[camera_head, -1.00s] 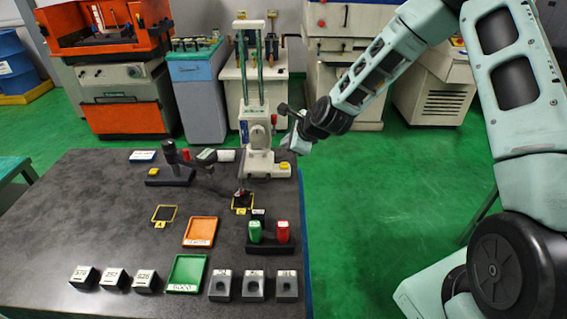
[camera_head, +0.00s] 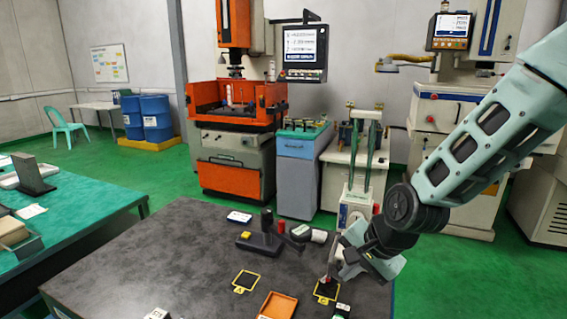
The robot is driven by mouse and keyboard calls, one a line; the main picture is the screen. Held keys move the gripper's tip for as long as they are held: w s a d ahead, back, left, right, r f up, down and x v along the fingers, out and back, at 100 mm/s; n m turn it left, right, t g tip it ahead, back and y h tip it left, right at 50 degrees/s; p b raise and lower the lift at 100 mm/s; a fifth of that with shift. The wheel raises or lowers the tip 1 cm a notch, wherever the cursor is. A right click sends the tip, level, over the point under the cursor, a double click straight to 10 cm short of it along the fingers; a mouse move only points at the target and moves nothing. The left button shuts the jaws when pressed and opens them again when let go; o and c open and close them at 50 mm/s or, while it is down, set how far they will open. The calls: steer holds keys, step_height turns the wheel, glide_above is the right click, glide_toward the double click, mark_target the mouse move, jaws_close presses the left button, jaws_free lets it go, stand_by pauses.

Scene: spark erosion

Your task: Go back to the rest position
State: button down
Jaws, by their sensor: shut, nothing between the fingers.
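My arm reaches in from the upper right, over the far right part of the dark table (camera_head: 200,262). My gripper (camera_head: 331,278) points down and left, shut and empty, just above the yellow-framed square (camera_head: 326,291) at the table's right side. My wrist partly covers the white column machine (camera_head: 357,205) behind it. Whether the fingertips touch anything is too small to tell.
A black stand (camera_head: 262,238) is on the table left of my gripper. Another yellow-framed square (camera_head: 246,281) and an orange tray (camera_head: 278,306) lie nearer. A green-topped table (camera_head: 70,222) is at left. An orange machine (camera_head: 235,110) stands behind. Green floor lies between.

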steer(key=s+r+n+g+h+b, duration=0.1)
steer(key=s+n+g, duration=0.1)
steer(key=s+n, duration=0.6)
steer(key=s+r+n+g+h+b, duration=0.1)
steer(key=s+n, duration=0.7)
steer(key=s, duration=0.8)
steer(key=shift+s+d+r+n+g+h+b, duration=0.15)
steer(key=shift+s+r+n+g+h+b, duration=0.2)
steer(key=shift+r+h+b, duration=0.25)
